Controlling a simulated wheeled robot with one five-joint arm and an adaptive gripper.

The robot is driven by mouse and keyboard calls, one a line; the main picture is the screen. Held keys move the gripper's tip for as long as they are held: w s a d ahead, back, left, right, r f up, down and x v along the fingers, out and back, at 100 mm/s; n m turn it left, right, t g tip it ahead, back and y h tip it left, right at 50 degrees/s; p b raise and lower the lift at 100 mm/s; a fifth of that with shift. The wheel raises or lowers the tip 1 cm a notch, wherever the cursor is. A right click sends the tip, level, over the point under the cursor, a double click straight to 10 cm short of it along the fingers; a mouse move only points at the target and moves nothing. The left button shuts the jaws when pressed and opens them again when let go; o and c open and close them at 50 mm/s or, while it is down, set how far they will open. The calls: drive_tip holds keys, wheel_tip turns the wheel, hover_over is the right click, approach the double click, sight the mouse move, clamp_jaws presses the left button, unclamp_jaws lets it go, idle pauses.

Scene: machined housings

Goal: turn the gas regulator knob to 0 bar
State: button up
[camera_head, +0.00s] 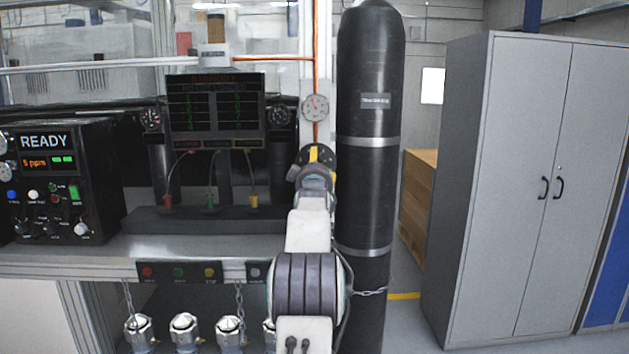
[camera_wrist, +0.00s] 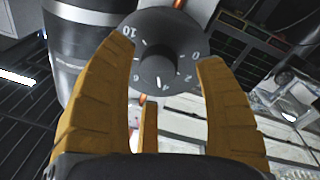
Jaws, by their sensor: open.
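The gas regulator knob (camera_wrist: 158,70) is a dark round grip in the middle of a black dial (camera_wrist: 178,26) with white numbers, 10 and 0 among them. A pale mark on the knob shows on the side by the 4, but I cannot be sure it is the pointer. My gripper (camera_wrist: 170,49) is open, with one orange finger on each side of the dial. I cannot tell whether either finger touches the knob. In the head view, my gripper (camera_head: 316,155) is at the dark dial, and my arm hides most of the knob.
A round pressure gauge (camera_head: 315,107) and an orange pipe (camera_head: 316,72) are just above. A tall black cylinder (camera_head: 371,200) stands close on the right. A bench (camera_head: 190,245) with a READY instrument (camera_head: 62,185) is on the left. A grey cabinet (camera_head: 500,190) stands far right.

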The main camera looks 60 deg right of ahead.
drive_tip(key=v, duration=0.9)
drive_tip(key=shift+f, duration=0.1)
idle(0.4)
